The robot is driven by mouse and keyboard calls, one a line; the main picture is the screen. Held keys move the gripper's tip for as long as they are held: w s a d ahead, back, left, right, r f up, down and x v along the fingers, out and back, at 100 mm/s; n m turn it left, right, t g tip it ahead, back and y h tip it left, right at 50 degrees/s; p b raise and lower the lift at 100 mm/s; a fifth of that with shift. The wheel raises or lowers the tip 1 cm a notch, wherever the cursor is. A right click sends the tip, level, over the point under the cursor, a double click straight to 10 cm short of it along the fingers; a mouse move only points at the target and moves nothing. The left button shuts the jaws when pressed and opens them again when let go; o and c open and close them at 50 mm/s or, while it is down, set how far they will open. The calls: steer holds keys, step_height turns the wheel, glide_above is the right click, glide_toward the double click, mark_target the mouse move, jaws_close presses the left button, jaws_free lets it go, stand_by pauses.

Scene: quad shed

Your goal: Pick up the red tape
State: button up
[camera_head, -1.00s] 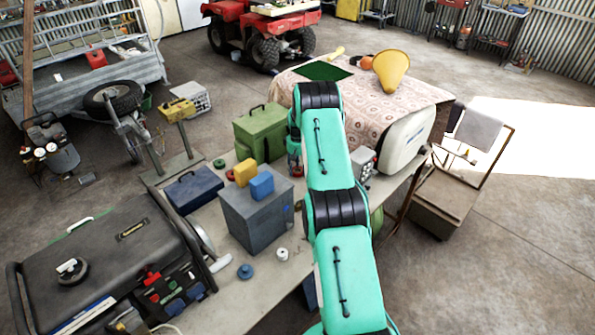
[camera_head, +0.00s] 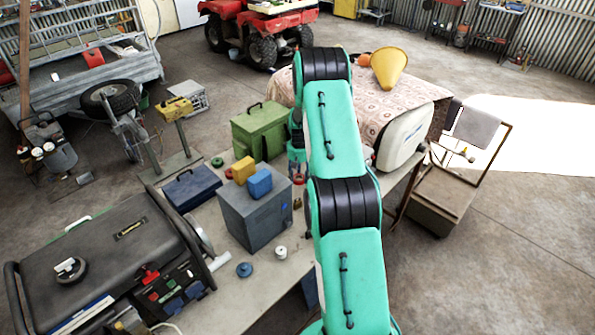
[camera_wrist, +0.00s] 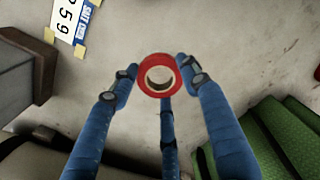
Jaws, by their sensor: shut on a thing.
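The red tape (camera_wrist: 158,60) is a ring-shaped roll with a pale inner core. In the wrist view it sits between the fingertips of my gripper (camera_wrist: 159,73), with its hole facing the camera. The blue fingers with dark pads close on it from left and right, and a third finger reaches it from below. In the head view my gripper (camera_head: 297,168) is small beside my arm, between the green box and the white case. A small reddish patch shows at its tips there, partly hidden.
A grey box (camera_head: 257,217) with yellow and blue blocks on it stands left of my gripper. A green box (camera_head: 260,133) stands behind. A white case (camera_head: 405,135) stands to the right. A white spool (camera_head: 281,252) and a blue roll (camera_head: 244,270) lie on the table.

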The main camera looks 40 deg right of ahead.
steer(key=shift+s+a+r, duration=0.15)
steer(key=shift+s+a, duration=0.7)
steer(key=shift+s, duration=0.3)
steer(key=shift+s+a+r, duration=0.1)
steer(key=shift+s+a, duration=0.75)
steer(key=shift+s, duration=0.25)
